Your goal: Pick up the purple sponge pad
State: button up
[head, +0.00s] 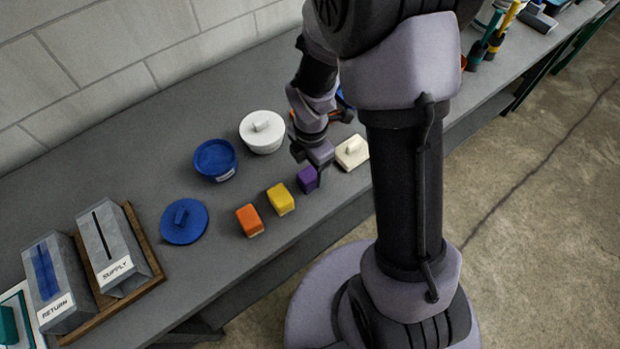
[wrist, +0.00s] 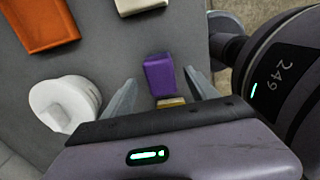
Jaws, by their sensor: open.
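The purple sponge pad (head: 306,181) is a small block on the grey bench, in a row with a yellow pad and an orange pad. In the wrist view the purple sponge pad (wrist: 159,74) shows between the two finger tips. My gripper (head: 311,163) is over the purple pad in the head view and partly covers it. In the wrist view my gripper (wrist: 161,78) is open, one finger to each side of the pad. I cannot tell how much height is left between the fingers and the pad.
A yellow pad (head: 281,198), an orange pad (head: 249,220) and a cream block (head: 352,152) stand close by. Behind are a white lidded pot (head: 262,132) and a blue pot (head: 215,160). A blue lid (head: 184,221) and labelled boxes (head: 113,256) are further left.

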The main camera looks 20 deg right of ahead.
aim_at(310, 173)
notch_tip(310, 173, down, 4)
jog(key=shift+a+f+b, duration=0.1)
jog(key=shift+b, duration=0.55)
grip_shut()
